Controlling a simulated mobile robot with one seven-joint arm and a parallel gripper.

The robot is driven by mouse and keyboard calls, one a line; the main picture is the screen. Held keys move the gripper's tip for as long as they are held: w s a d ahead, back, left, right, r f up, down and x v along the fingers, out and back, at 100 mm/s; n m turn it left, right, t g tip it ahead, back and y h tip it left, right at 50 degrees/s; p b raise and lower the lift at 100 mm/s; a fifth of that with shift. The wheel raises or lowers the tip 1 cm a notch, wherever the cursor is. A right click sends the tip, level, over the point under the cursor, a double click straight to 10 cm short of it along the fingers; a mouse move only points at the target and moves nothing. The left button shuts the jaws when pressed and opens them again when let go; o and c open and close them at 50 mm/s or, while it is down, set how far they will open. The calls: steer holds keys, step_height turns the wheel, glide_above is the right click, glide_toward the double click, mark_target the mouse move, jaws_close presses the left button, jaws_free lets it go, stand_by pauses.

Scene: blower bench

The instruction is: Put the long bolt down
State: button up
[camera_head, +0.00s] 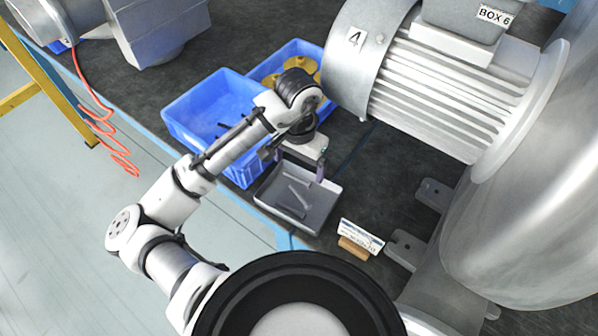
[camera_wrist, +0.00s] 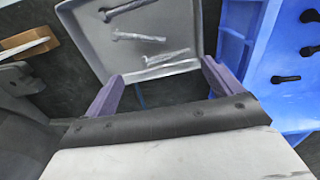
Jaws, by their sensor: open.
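My gripper (camera_head: 297,168) is open and empty, just above the grey tray (camera_head: 320,207). In the wrist view its two purple fingers stand wide apart, with the gripper (camera_wrist: 163,82) facing the near edge of the tray (camera_wrist: 92,35). Several silver bolts lie in the tray. The longest-looking one, probably the long bolt (camera_wrist: 168,70), lies along the tray's near side, beyond the fingertips and apart from them. A shorter bolt (camera_wrist: 138,37) and another (camera_wrist: 125,7) lie farther in. In the head view the bolts (camera_head: 299,194) are small and partly unclear.
A blue bin (camera_head: 182,123) with dark bolts stands beside the tray; another blue bin (camera_head: 262,66) behind holds yellow parts. A large grey motor housing (camera_head: 440,95) stands at right. A label card on a wooden block (camera_head: 353,247) stands right of the tray.

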mark_target(299, 181)
step_height(299, 181, up, 7)
stand_by(0.3)
stand_by(0.5)
